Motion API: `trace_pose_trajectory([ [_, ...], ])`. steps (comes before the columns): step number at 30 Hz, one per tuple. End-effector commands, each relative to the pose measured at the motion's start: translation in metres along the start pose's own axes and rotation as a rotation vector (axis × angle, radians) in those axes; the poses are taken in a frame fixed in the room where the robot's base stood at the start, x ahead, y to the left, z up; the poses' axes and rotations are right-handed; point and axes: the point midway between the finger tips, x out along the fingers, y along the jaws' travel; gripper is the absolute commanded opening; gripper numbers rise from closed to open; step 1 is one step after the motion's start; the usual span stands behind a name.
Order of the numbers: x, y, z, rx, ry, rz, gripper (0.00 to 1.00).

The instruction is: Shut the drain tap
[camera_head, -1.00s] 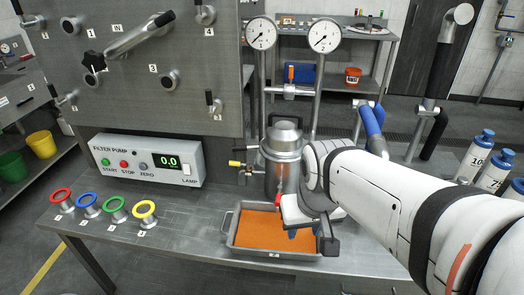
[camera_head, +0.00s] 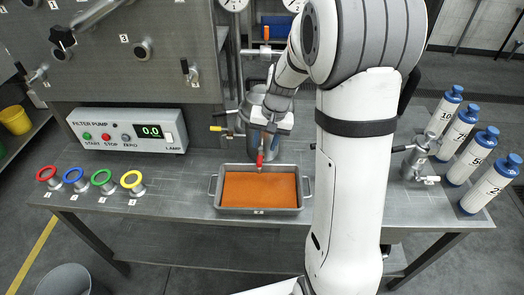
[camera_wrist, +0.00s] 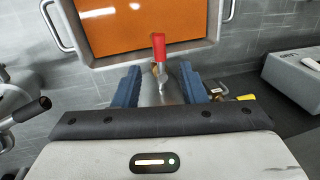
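The drain tap has a red lever handle (camera_head: 260,160) that hangs over the back edge of the orange-filled tray (camera_head: 303,190) in the head view. In the wrist view the red handle (camera_wrist: 158,46) lies beyond my fingertips and overlaps the orange area, with its metal stem leading back between my fingers. My gripper (camera_wrist: 160,88) has its two blue fingers apart, one on each side of the stem and grey metal part. I see no clear contact. In the head view my gripper (camera_head: 268,124) is right above the handle, in front of the steel vessel (camera_head: 256,100), which is partly hidden by my arm.
A side valve with a yellow handle (camera_head: 216,128) sticks out left of the vessel. The filter pump box (camera_head: 131,128) and several coloured rings stand left on the bench. A small metal vessel (camera_head: 418,158) and several white bottles stand right. The bench front is clear.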

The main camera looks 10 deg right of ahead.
Motion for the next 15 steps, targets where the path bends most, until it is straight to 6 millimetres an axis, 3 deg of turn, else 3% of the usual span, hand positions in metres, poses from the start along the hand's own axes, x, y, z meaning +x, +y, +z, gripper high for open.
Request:
trace_pose_trajectory([
  [7, 0.041, 0.001, 0.001, 0.000, -0.004, 0.001, 0.38],
  [15, 0.059, 0.001, 0.001, -0.001, -0.001, 0.001, 0.38],
])
